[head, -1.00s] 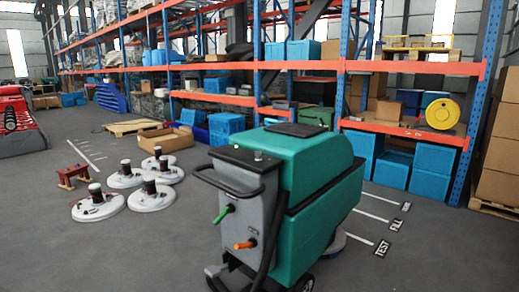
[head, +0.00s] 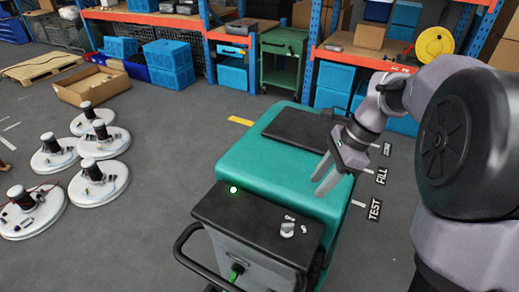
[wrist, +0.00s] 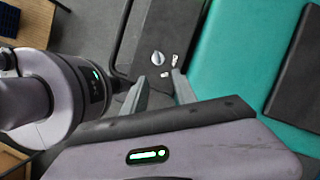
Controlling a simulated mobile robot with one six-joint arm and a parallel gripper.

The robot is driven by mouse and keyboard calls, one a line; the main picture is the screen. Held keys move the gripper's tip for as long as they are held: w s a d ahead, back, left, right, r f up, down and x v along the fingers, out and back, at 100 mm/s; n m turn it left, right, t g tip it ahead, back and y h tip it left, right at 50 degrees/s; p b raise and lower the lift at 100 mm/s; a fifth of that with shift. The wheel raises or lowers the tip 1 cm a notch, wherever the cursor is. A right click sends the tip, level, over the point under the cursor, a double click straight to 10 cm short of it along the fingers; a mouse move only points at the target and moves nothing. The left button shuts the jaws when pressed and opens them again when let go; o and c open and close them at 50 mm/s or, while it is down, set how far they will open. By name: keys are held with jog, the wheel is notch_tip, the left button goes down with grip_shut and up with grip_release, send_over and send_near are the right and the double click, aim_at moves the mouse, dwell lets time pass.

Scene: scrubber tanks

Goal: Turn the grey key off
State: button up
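The grey key (head: 287,229) is a small round knob on the black top panel (head: 235,215) of the green scrubber (head: 265,160). White lettering sits beside it; the upper mark seems to read "On". The key also shows in the wrist view (wrist: 157,57), just beyond the fingertips. My gripper (head: 321,181) is above the scrubber's green body, up and to the right of the key in the head view. Its two fingers are apart with nothing between them in the wrist view (wrist: 158,77).
A black push handle (head: 185,245) curves out at the panel's near left. A green lever (head: 236,272) sits below the panel. Several round white machines (head: 98,182) stand on the floor at left. Shelving with blue crates (head: 170,63) lines the back.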

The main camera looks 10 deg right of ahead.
jog(key=b, duration=0.3)
send_near(289, 224)
jog(key=b+x, duration=0.1)
jog(key=x, duration=0.7)
jog(key=shift+f+b, duration=0.3)
jog(key=shift+b, duration=0.1)
jog(key=shift+a+f, duration=0.2)
jog(key=shift+f, duration=0.1)
grip_shut()
